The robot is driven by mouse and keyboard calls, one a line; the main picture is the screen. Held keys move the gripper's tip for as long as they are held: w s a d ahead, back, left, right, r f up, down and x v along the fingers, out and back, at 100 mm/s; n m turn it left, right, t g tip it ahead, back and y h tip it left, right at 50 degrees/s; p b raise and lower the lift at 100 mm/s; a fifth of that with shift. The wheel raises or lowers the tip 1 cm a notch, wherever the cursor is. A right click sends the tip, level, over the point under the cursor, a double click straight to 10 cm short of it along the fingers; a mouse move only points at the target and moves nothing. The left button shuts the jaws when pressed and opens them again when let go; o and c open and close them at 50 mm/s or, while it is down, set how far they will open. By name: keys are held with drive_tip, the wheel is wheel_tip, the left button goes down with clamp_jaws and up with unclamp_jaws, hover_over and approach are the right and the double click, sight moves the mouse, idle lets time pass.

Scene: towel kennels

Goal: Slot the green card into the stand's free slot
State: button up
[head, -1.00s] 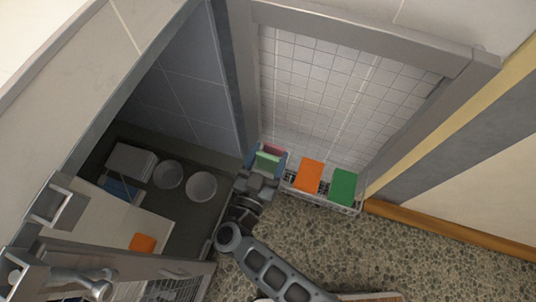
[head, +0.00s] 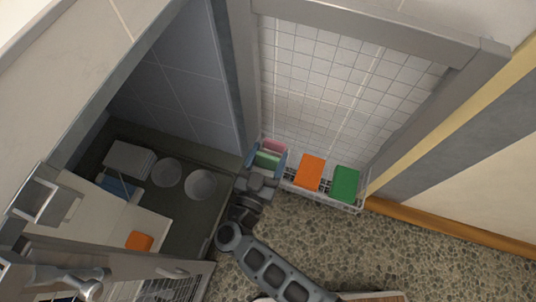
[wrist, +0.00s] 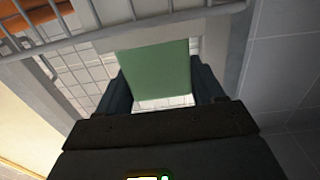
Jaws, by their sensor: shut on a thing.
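My gripper (head: 267,160) is shut on a pale green card, with one finger at each side of it. The pale green card (head: 266,159) is at the left end of a white wire stand (head: 322,200); it also fills the space between the fingers in the wrist view (wrist: 157,73). A pink card (head: 275,147) shows just behind it. An orange card (head: 309,173) and a darker green card (head: 345,184) stand farther right in the stand. My gripper hides the stand's left end, so I cannot tell whether the held card is inside a slot.
A white mesh panel (head: 325,90) rises behind the stand. The open kennel at left holds two bowls (head: 200,184) and folded grey towels (head: 129,159). A kennel door (head: 110,270) stands at lower left.

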drive_tip(key=shift+f+b, duration=0.5)
drive_tip(key=shift+f, duration=0.25)
drive_tip(key=o, duration=1.1)
drive_tip(key=v, duration=0.7)
drive_tip(key=shift+s+p, duration=0.35)
drive_tip(key=shift+p, duration=0.1)
drive_tip(key=shift+a, duration=0.1)
